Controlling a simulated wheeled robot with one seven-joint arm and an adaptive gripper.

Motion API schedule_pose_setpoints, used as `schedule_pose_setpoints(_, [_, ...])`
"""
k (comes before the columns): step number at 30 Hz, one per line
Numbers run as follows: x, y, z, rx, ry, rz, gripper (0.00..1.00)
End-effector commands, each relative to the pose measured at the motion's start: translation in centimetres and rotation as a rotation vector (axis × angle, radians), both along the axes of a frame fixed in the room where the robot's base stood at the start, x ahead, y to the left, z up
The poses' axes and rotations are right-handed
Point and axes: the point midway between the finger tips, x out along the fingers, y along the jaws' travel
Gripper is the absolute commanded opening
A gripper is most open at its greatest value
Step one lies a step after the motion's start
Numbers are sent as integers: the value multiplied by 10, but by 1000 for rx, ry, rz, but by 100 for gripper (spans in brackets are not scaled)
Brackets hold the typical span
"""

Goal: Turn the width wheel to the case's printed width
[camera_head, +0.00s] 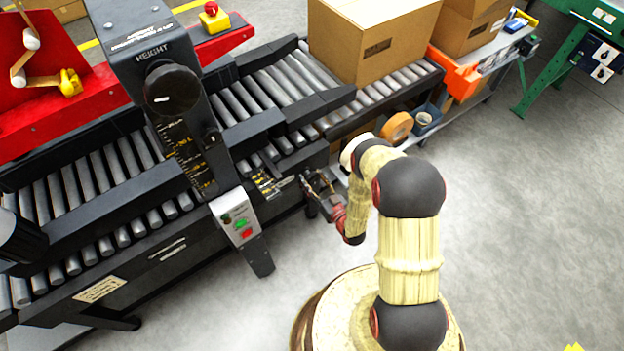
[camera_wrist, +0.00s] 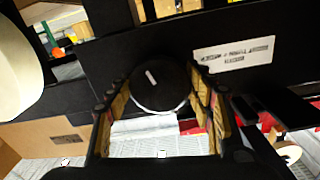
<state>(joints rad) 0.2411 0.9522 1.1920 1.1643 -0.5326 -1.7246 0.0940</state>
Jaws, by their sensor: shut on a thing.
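The width wheel (camera_wrist: 158,92) is a round black knob with a short white mark, seen face-on in the wrist view. The mark tilts slightly left of upright. My gripper (camera_wrist: 158,84) is shut on the wheel, one finger on each side of its rim. In the head view my gripper (camera_head: 318,186) is at the machine's near side, and the wheel cannot be made out there. A black and yellow scale (camera_head: 267,183) lies just left of it. The brown case (camera_head: 372,22) stands on the rollers; its dark printed label (camera_head: 378,48) is too small to read.
The height post carries a separate height wheel (camera_head: 171,90) and a scale. A button panel (camera_head: 239,221) with green and red buttons hangs below. A cart with orange tape (camera_head: 397,127) and a blue bin (camera_head: 427,118) stands behind my arm.

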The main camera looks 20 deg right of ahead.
Motion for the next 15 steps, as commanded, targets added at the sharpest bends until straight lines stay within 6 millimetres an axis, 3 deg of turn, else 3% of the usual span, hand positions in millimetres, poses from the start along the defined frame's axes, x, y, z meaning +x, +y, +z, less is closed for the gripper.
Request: schedule_pose_setpoints(15, [0, -1, -2, 423, 142, -2, 27])
